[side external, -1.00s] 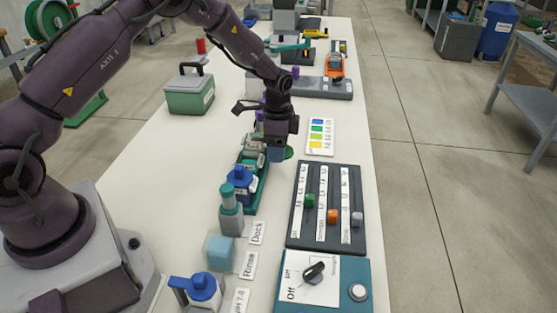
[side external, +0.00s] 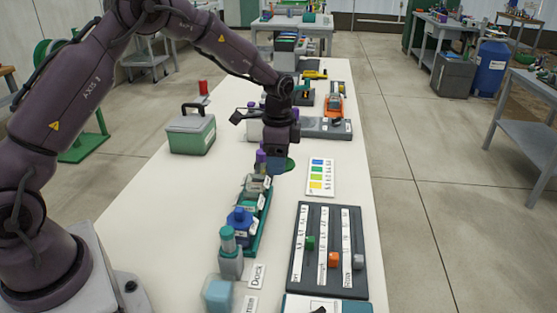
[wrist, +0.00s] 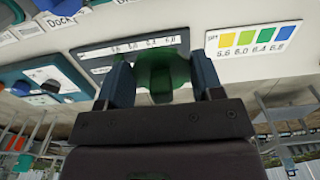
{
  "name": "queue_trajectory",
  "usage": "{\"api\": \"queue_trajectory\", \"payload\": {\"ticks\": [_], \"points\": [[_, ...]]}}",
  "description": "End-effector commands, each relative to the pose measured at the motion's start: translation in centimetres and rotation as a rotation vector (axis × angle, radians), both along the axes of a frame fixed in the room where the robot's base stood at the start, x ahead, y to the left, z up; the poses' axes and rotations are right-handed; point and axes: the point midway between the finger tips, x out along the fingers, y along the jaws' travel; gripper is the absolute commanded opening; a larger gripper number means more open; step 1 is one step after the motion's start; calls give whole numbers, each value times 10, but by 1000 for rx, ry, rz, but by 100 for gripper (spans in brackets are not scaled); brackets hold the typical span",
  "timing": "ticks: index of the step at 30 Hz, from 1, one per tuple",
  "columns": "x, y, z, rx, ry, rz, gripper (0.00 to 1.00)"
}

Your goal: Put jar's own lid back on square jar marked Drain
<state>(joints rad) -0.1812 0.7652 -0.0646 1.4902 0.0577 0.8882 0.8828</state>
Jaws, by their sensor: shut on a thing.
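My gripper (side external: 277,168) is shut on a green round piece (side external: 290,164), which looks like a lid. It is held above the white table, beyond the far end of the green rack. In the wrist view the green piece (wrist: 165,68) sits between the two blue-grey fingers of my gripper (wrist: 162,85). The rack (side external: 262,212) holds several small containers, one with a blue top (side external: 239,219). A purple-topped container (side external: 260,160) stands close to the left of my gripper. I cannot read a Drain mark, so I cannot tell which jar is the square one marked Drain.
A colour card (side external: 320,178) and a dark slider panel (side external: 328,250) lie to the right. A teal-topped bottle (side external: 230,255) stands near the rack's front end. A green case (side external: 190,135) is at the left. Bare table lies between the case and the rack.

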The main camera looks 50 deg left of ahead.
Motion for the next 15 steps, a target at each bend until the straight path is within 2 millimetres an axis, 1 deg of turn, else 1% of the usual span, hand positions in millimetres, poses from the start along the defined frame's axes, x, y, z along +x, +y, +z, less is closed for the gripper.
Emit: {"api": "queue_trajectory", "payload": {"ticks": [2, 3, 5, 9, 12, 15], "points": [[0, 5, 2, 1, -4, 10, 38], [-3, 11, 4, 1, -5, 22, 38], [-15, 19, 4, 0, 6, 39, 38], [-47, 32, -6, -2, 18, 51, 38], [-66, 35, -14, -3, 18, 39, 38], [-77, 33, -22, -3, 16, 18, 38]]}}
